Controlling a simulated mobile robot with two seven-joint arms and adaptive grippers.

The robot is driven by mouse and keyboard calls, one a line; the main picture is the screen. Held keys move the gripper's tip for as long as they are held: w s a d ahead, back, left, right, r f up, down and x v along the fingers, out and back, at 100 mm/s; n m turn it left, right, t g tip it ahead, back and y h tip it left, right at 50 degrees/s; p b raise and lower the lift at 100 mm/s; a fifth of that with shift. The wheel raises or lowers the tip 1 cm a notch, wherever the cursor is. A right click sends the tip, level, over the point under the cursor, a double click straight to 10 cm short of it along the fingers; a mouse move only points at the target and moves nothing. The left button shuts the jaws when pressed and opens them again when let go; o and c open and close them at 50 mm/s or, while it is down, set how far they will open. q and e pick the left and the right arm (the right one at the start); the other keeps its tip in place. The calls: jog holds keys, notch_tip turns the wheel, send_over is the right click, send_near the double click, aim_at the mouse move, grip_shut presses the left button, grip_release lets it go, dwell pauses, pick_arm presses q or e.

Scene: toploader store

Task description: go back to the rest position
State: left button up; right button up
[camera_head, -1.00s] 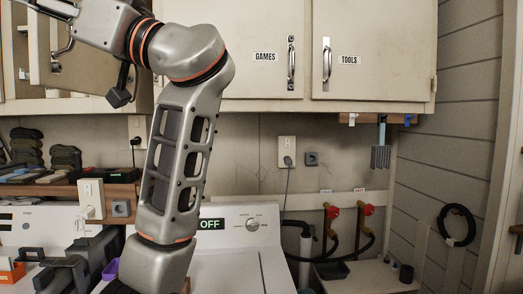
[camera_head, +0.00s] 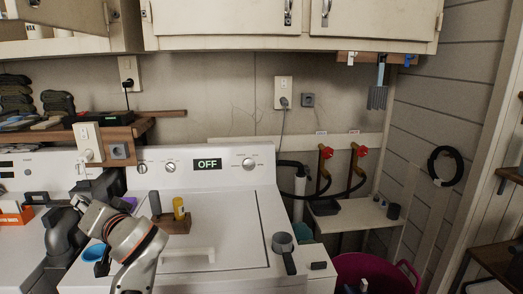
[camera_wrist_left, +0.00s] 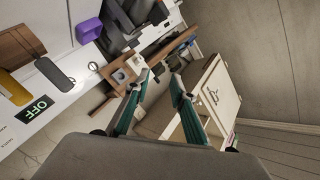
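My left gripper (camera_head: 78,203) is low at the left in the head view, in front of the white machines. It points up and to the left, with my orange-ringed wrist behind it. In the left wrist view its two green-padded fingers (camera_wrist_left: 161,76) are spread apart with nothing between them. My right gripper is not in the head view.
The white washer (camera_head: 240,215) stands below, with a wooden block (camera_head: 176,224) holding a yellow item (camera_head: 179,208), and a grey scoop (camera_head: 284,248). Dark equipment (camera_head: 62,235) is close to my left gripper. Cabinets (camera_head: 230,18) hang above. A pink basket (camera_head: 375,268) is at lower right.

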pick_arm(q)
jog(key=s+f+m+h, duration=0.3)
jog(key=s+f, duration=0.3)
jog(key=f, duration=0.5)
jog(key=s+f+m+h, duration=0.2)
jog(key=s+f, duration=0.4)
jog(key=f, duration=0.5)
jog(key=s+d+f+m+g+h, duration=0.35)
jog(key=s+f, duration=0.65)
jog(key=s, duration=0.4)
jog(key=w+d+f+n+t+h, duration=0.2)
jog(key=d+f+t+h, duration=0.2)
jog(key=d+f+h, duration=0.4)
jog(key=shift+d+f+n, duration=0.35)
jog(key=shift+d+f, duration=2.75)
jog(key=shift+d, duration=1.5)
